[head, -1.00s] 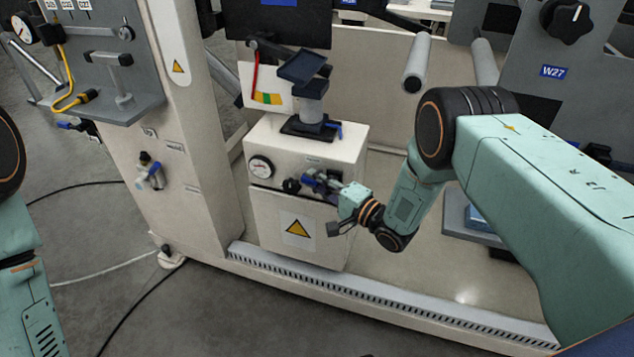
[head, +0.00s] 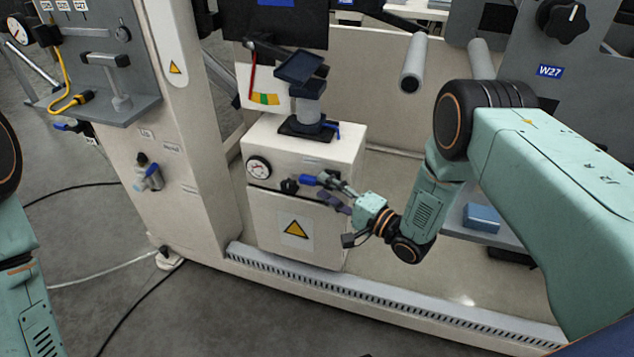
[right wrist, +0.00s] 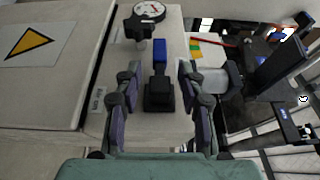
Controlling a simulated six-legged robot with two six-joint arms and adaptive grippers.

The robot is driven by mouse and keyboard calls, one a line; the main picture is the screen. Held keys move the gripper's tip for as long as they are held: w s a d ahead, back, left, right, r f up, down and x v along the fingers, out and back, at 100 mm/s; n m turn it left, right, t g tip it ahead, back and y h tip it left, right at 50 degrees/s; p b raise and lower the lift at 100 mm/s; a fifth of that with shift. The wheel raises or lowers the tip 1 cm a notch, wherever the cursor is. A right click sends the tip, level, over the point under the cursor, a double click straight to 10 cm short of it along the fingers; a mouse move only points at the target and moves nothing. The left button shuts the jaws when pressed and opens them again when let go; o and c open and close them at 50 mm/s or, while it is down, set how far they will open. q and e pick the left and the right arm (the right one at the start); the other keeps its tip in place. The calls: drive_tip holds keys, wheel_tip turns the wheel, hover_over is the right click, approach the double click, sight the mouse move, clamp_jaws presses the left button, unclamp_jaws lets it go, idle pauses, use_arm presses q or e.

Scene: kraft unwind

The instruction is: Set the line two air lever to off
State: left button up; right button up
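A blue lever (head: 308,180) sits on the front of a cream cabinet (head: 262,215), right of a black knob (head: 289,187). In the right wrist view the blue handle (right wrist: 159,52) points away from me, in line with its black body (right wrist: 159,93). I cannot read which line it serves. My right gripper (head: 338,190) is open just right of the lever. In the right wrist view its fingers (right wrist: 160,72) stand apart on both sides of the lever, with gaps and nothing held. My left gripper is out of view.
A round gauge (head: 258,167) is left of the knob. A stand (head: 309,118) is on the cabinet top. Another blue-handled valve (head: 150,174) is on the left column. A grey roller (head: 414,62) hangs above. A slotted rail (head: 380,302) runs along the floor.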

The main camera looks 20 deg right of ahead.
drive_tip(key=v, duration=0.7)
drive_tip(key=shift+s+d, duration=0.2)
drive_tip(key=shift+s, duration=0.1)
